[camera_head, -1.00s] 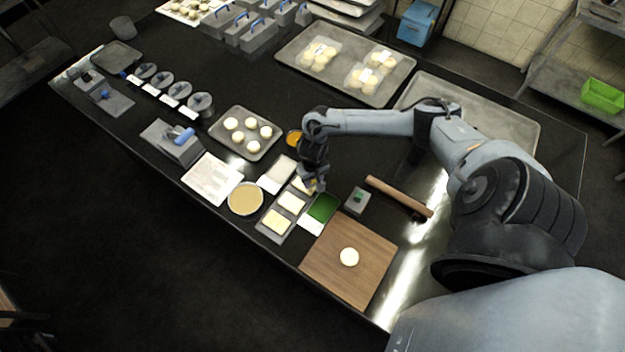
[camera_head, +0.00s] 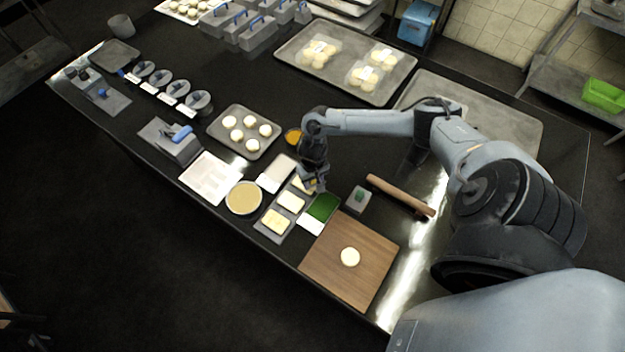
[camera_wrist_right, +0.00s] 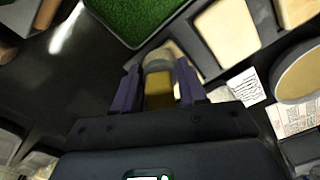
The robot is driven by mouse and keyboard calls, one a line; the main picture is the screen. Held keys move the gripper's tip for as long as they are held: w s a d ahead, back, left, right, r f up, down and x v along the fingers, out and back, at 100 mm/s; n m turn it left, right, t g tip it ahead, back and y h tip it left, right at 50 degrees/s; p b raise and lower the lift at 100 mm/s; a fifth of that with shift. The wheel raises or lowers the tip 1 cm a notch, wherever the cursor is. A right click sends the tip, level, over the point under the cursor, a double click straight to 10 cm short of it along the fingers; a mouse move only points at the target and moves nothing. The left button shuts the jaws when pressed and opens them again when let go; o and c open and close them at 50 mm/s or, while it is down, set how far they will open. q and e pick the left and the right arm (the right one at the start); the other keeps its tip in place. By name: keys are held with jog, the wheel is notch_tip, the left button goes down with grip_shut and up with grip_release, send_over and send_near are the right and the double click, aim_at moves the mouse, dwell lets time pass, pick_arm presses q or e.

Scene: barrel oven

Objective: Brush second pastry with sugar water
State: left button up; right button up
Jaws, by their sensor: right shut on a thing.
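My right gripper (camera_head: 314,182) points down over the far end of a narrow grey tray (camera_head: 264,236). In the right wrist view its fingers (camera_wrist_right: 158,88) are shut on a brush (camera_wrist_right: 159,88) with a yellow-brown middle, a grey band and a pale tip. The tray holds pale rectangular pastries: a near one (camera_head: 277,221), a middle one (camera_head: 291,202) and a far one (camera_head: 301,186) partly hidden by my gripper. Whether the brush tip touches a pastry I cannot tell. My left gripper is out of view.
A green-filled tray (camera_head: 322,208) lies beside the pastry tray. A round tan-filled container (camera_head: 244,198) and a small orange bowl (camera_head: 293,136) stand nearby. A wooden board (camera_head: 335,278) with a dough round, a rolling pin (camera_head: 400,196) and a small grey box (camera_head: 358,199) lie right.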

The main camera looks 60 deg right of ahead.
jog(key=shift+f, duration=0.5)
dwell(0.4)
jog(key=shift+w, duration=0.15)
jog(key=shift+w+d+r, duration=0.1)
jog(key=shift+w+d, duration=0.05)
jog(key=shift+w, duration=1.3)
jog(key=shift+w, duration=0.1)
jog(key=shift+w+d, duration=0.2)
jog(key=shift+w, duration=1.2)
jog(key=s+p, duration=0.2)
jog(key=shift+a+p, duration=0.1)
jog(key=shift+p, duration=0.3)
jog(key=shift+s+p, duration=0.55)
jog(key=shift+p, duration=0.15)
